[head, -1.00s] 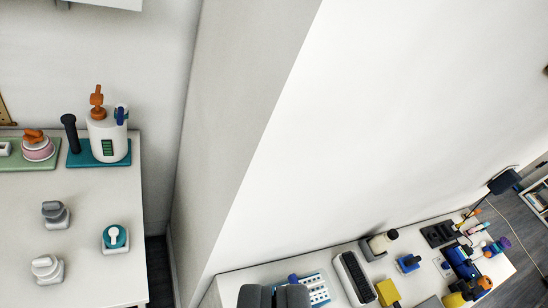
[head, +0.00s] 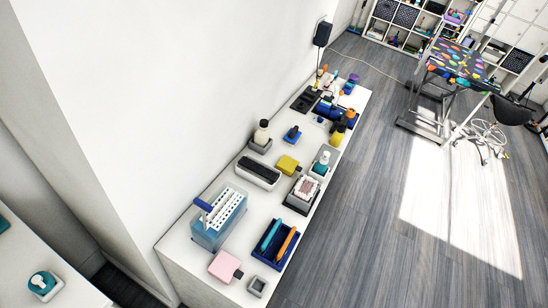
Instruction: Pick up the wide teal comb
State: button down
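A long teal item (head: 270,234) lies in a dark blue tray (head: 262,254) on the white counter, beside an orange item (head: 287,244). It may be the wide teal comb, but its teeth are too small to make out. My gripper is not in view.
The white counter (head: 205,262) runs along the wall. A clear blue container (head: 212,232), a pink block (head: 224,266), a black-topped holder (head: 258,172), a yellow block (head: 287,165) and bottles stand on it. Wooden floor (head: 350,235) is open to the right, with a grooming table (head: 445,85) farther back.

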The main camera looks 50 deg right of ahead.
aim_at(274, 229)
jog(key=z, duration=0.25)
jog(key=k, duration=0.95)
jog(key=z, duration=0.6)
